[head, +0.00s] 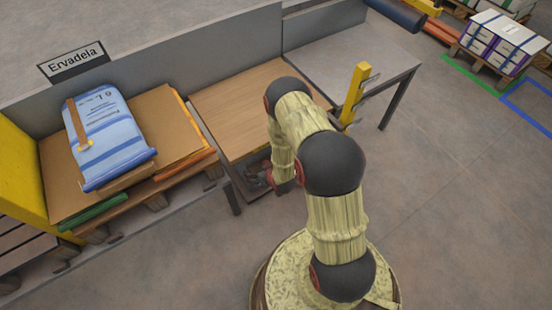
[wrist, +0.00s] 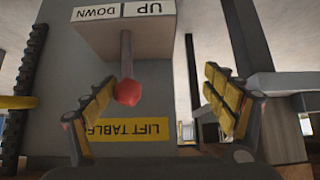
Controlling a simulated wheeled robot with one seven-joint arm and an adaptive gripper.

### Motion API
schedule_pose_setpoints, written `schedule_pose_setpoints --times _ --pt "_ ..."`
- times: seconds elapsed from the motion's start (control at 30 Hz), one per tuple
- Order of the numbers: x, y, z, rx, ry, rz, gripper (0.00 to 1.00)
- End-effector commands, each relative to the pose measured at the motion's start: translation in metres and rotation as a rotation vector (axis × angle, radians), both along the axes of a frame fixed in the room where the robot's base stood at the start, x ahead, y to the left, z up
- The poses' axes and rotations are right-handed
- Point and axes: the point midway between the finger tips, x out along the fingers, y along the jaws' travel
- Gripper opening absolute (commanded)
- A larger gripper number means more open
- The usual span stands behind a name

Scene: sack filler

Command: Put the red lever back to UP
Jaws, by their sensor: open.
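The red lever (wrist: 127,92) shows in the wrist view as a round red knob on a thin shaft. The shaft comes out of a box whose label (wrist: 123,11) reads UP and DOWN, upside down in this view. I cannot tell for certain which setting the lever is at. My gripper (wrist: 160,84) is open, with its yellow-padded fingers on either side of the knob. The knob is close to the left finger; whether they touch is unclear. The right finger is well apart from it. In the head view my arm hides the lever, and my gripper is not clearly seen.
A yellow LIFT TABLE sign (wrist: 127,131) sits on the grey panel below the knob. In the head view a wooden-topped table (head: 235,105) stands beyond my arm. A yellow post (head: 354,95) stands to its right. A blue sack (head: 105,135) lies at left.

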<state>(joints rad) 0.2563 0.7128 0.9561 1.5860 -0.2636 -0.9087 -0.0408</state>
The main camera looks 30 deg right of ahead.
Motion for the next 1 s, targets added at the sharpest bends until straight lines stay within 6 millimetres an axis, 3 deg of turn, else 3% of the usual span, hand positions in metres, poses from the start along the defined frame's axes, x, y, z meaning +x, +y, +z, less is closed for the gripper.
schedule_pose_setpoints --times 0.63,1.0 --pt "0.001 -0.035 0.0 0.0 -0.001 -0.001 0.85" --pt "-0.004 -0.039 0.007 0.0 0.0 0.0 0.85"
